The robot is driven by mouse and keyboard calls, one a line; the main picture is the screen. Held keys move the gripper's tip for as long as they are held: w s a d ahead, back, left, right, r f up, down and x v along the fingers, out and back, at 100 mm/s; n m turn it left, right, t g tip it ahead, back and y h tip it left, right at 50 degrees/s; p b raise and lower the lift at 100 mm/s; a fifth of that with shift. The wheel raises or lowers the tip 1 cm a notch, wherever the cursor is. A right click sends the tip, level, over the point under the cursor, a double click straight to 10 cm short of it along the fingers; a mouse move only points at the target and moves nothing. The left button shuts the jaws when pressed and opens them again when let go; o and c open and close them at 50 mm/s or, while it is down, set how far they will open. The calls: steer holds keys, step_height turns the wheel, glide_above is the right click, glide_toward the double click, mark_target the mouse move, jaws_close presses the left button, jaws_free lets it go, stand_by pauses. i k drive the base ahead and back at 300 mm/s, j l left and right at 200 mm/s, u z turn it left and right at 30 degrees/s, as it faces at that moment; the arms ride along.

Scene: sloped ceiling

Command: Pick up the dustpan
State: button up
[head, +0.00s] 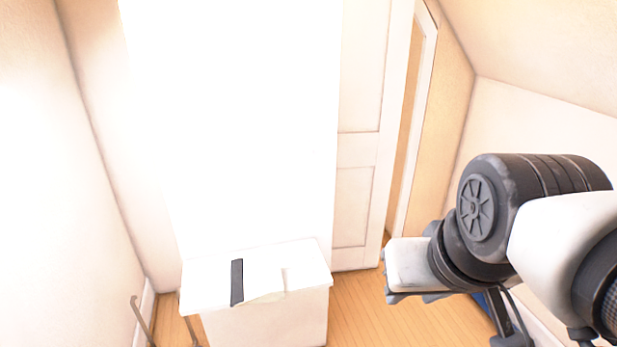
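I cannot clearly make out a dustpan. A flat pale item (265,279) with a dark strip (237,282) along its left side lies on the white cabinet (310,262); glare hides its shape, so I cannot tell what it is. My arm reaches in from the right. Dark parts of what looks like my gripper (507,318) show low at the right, well to the right of the cabinet. The fingertips are not clearly visible, and I cannot tell whether they are open or shut.
A thin metal frame (143,318) stands left of the cabinet. A white door (357,190) stands behind. Wooden floor (365,310) is clear right of the cabinet. A sloped ceiling (545,50) is at upper right.

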mark_target(256, 278)
steer(key=u, duration=0.75)
steer(key=i+l+z, duration=0.1)
steer(key=i, duration=0.35)
steer(key=i+l+z, duration=0.1)
steer(key=i, duration=0.3)
steer(key=l, duration=0.2)
steer(key=i+u, duration=0.05)
